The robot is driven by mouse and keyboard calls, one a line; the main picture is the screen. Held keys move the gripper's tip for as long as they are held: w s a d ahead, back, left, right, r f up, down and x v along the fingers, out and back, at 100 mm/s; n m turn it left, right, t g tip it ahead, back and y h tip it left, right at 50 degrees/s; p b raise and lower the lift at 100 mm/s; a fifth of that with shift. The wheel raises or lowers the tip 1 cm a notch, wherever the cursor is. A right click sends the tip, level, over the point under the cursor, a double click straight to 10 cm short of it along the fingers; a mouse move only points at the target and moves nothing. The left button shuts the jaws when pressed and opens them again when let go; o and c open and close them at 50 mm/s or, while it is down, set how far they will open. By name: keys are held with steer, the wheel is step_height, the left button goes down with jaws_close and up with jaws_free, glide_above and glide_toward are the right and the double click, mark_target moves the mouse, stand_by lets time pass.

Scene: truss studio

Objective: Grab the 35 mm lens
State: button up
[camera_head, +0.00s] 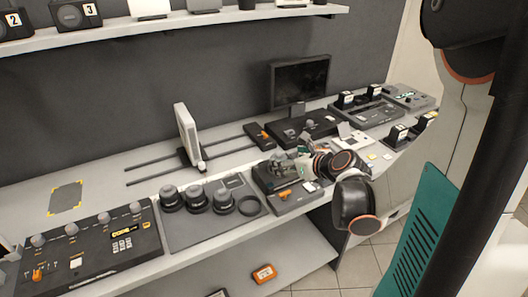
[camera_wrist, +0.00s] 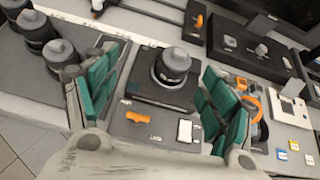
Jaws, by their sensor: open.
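In the wrist view a dark grey, lens-like cylinder (camera_wrist: 174,66) stands upright on a black block, between my gripper's fingers. I cannot read a focal length on it. My gripper (camera_wrist: 158,88) is open, with green-padded fingers to either side and visible gaps to the cylinder. In the head view my gripper (camera_head: 284,166) is over the dark unit (camera_head: 296,204) with an orange part, and it mostly hides what stands there. Similar grey-capped lenses (camera_head: 223,201) stand on a dark mat to the left, with no readable marking; they also show in the wrist view (camera_wrist: 62,56).
On the counter, a control panel (camera_head: 100,246) lies at the left and a white upright panel (camera_head: 188,135) stands behind the lenses. A dark monitor (camera_head: 300,82) and black units are behind my gripper. The left rear counter is mostly clear.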

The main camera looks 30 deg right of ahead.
mark_target(280, 154)
steer(key=shift+m, duration=0.5)
steer(key=w+f, duration=0.1)
steer(key=w, duration=0.1)
steer(key=w+d+f+b, duration=0.1)
steer(key=w+f, duration=0.1)
steer(key=w+d+f+b, duration=0.1)
steer(key=w, duration=0.2)
steer(key=shift+d+f, duration=0.25)
steer(key=shift+f, duration=0.1)
steer(key=shift+d+b+x, duration=0.25)
steer(key=shift+b+x, duration=0.25)
steer(key=shift+x, duration=0.85)
steer(key=shift+d+b+x, duration=0.2)
steer(key=shift+b+x, duration=0.3)
steer(key=shift+x, duration=0.8)
steer(key=shift+r, duration=0.15)
steer(key=shift+c, duration=0.5)
steer(key=c, duration=1.5)
steer(key=shift+r, duration=0.1)
